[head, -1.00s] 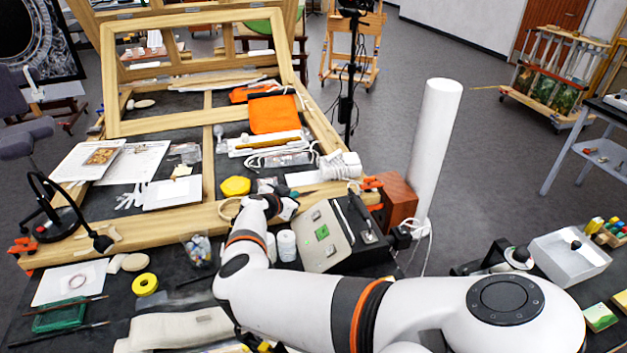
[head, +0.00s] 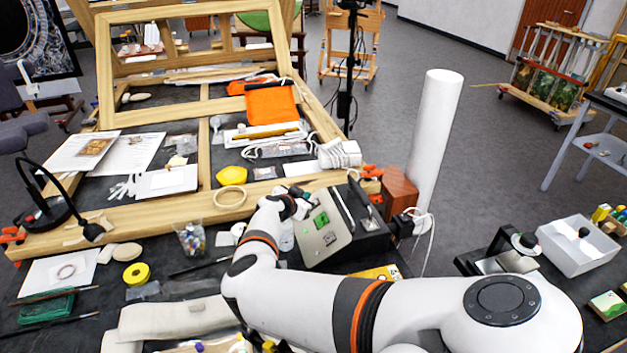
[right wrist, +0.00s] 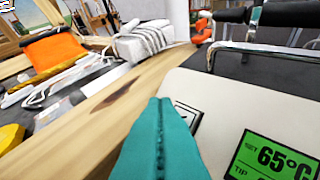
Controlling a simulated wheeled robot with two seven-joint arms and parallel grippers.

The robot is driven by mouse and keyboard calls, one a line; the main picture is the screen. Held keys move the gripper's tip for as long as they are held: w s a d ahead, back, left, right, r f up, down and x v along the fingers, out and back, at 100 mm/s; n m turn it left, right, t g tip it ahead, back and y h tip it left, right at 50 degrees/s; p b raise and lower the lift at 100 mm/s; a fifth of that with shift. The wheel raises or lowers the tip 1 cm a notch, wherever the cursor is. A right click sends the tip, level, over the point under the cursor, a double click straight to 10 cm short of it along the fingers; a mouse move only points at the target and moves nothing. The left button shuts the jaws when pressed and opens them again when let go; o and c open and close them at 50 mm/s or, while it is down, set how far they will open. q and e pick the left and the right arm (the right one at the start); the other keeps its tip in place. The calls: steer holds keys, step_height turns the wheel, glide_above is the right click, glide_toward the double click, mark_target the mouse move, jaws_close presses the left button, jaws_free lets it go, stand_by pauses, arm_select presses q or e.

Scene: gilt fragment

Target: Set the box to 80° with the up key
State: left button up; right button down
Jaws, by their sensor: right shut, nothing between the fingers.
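The box (head: 365,238) is a dark unit with a light sloped front panel and a small green display (head: 321,219). In the right wrist view the display (right wrist: 272,158) reads SET 65°C, with a TIP line below it that is cut off. My right gripper (head: 301,208) is at the panel's upper left edge. In the right wrist view its teal fingertips (right wrist: 160,128) are shut together and empty, over the panel left of the display. A dark-outlined key (right wrist: 188,115) is partly hidden behind them. I cannot tell whether they touch it. My left gripper is not seen.
A wooden frame (head: 120,228) lies behind the box, with a white coiled bundle (head: 340,154) on it. A reddish-brown block (head: 399,190) and a tall white cylinder (head: 437,130) stand to the right.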

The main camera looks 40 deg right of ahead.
steer(key=shift+s+d+f, duration=0.2)
steer(key=shift+d+f, duration=0.1)
steer(key=shift+f, duration=0.2)
stand_by(0.9)
stand_by(0.8)
steer(key=shift+s+d+f, duration=0.1)
steer(key=shift+d+f, duration=0.1)
steer(key=shift+f, duration=0.1)
steer(key=shift+s+d+f, duration=0.15)
steer(key=shift+d+f, duration=0.05)
steer(key=shift+f, duration=0.2)
stand_by(0.8)
steer(key=shift+r, duration=0.15)
steer(key=shift+w+a+r+p, duration=0.2)
steer(key=shift+a+r+p, duration=0.2)
steer(key=shift+r+p, duration=0.25)
